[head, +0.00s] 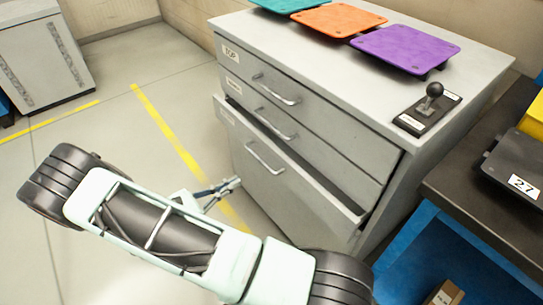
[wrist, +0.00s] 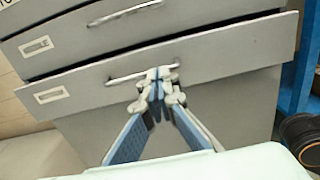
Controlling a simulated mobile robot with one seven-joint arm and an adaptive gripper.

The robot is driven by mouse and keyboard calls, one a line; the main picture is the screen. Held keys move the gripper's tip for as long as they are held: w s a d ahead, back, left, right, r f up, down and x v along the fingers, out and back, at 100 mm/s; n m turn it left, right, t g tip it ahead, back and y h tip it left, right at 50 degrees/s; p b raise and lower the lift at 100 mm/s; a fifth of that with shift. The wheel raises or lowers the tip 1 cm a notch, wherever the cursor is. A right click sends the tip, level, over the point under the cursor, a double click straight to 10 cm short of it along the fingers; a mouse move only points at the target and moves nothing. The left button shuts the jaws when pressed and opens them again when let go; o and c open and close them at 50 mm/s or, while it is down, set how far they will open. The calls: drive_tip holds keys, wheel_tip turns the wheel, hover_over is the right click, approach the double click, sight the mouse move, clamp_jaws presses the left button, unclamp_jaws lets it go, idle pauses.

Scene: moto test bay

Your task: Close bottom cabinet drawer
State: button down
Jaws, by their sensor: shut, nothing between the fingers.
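The grey cabinet (head: 408,165) has three drawers. Its bottom drawer (head: 310,192) stands partly open, with a dark gap along its top edge. The bottom drawer's front also shows in the wrist view (wrist: 235,62), with a bar handle (wrist: 118,80) and a blank-looking label. The top and middle drawers look shut. My gripper (head: 237,182) is shut and empty, in front of the bottom drawer's face, low and left of its handle in the head view. In the wrist view my gripper (wrist: 158,78) overlaps the handle's right end; I cannot tell whether it touches.
Teal, orange (head: 338,19) and purple (head: 405,48) trays and a black ball-knob lever (head: 432,98) sit on the cabinet top. A dark-topped blue bench (head: 465,190) stands close on the right. Floor left of the cabinet, with yellow lines, is clear.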

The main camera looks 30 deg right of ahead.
sight(278, 156)
drive_tip(key=d+b, duration=0.1)
drive_tip(key=d, duration=0.3)
drive_tip(key=w+d+b, duration=0.1)
drive_tip(key=d, duration=0.3)
drive_tip(key=w+d+b, duration=0.1)
drive_tip(key=d, duration=0.3)
drive_tip(key=shift+w+d, duration=0.2)
drive_tip(key=shift+d, duration=0.15)
drive_tip(key=shift+w+d, duration=0.15)
drive_tip(key=shift+d, duration=0.3)
drive_tip(key=shift+d+r, duration=0.1)
drive_tip(key=shift+d, duration=0.2)
drive_tip(key=shift+w+d+p, duration=0.25)
drive_tip(key=shift+d+p, duration=0.15)
drive_tip(key=shift+d, duration=0.6)
drive_tip(key=shift+a, duration=0.15)
